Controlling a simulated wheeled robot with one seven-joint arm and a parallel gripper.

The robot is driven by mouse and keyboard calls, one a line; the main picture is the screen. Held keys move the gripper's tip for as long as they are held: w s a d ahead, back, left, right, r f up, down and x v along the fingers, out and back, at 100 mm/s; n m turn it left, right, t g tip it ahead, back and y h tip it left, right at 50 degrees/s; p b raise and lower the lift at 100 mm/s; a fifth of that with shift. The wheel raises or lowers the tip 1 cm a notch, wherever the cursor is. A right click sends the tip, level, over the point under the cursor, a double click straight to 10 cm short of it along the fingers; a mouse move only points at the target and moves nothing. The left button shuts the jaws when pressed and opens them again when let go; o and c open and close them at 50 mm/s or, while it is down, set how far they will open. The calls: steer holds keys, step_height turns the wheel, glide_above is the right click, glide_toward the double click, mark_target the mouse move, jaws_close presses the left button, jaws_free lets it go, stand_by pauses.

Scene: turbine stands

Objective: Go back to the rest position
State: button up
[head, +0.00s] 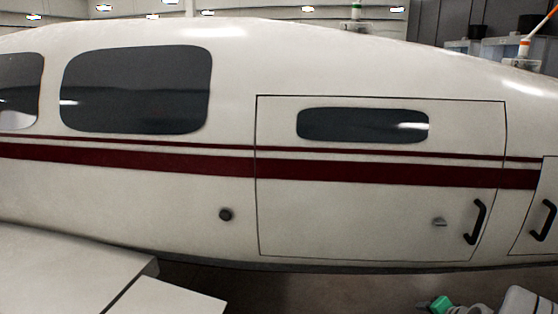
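The task names no object. A white and grey form with a green part (441,304) shows at the bottom right edge, cut off by the frame. It may be the end of my arm, but I cannot be sure. No pair of fingertips can be made out, and I see nothing held.
A white aircraft fuselage (180,185) with dark red stripes fills the view. It has a closed door panel (350,215) with a black handle (475,222), and another handle (543,220) at the right edge. A wing (60,270) juts out lower left. Grey floor (300,288) shows below.

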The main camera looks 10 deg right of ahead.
steer(key=s+a+f+n+g+y, duration=0.1)
steer(key=s+a+f+g, duration=0.2)
steer(key=s, duration=0.3)
steer(key=s+a+f+n+g+y, duration=0.1)
steer(key=s+a+f+g, duration=0.1)
steer(key=s+a, duration=0.35)
steer(key=s+a+r+n+g, duration=0.3)
steer(key=s+a+r+g, duration=0.2)
steer(key=s+a, duration=0.45)
steer(key=w+a+r+n+t, duration=0.2)
steer(key=a+r+n, duration=0.1)
steer(key=a+r, duration=0.4)
steer(key=w+a+r+n+t+h, duration=0.1)
steer(key=a+r+n, duration=0.3)
steer(key=a, duration=0.6)
step_height(320, 180, up, 3)
steer(key=shift+w+a+f+t, duration=0.1)
steer(key=shift+w+a+t, duration=0.1)
steer(key=shift+w+t, duration=0.6)
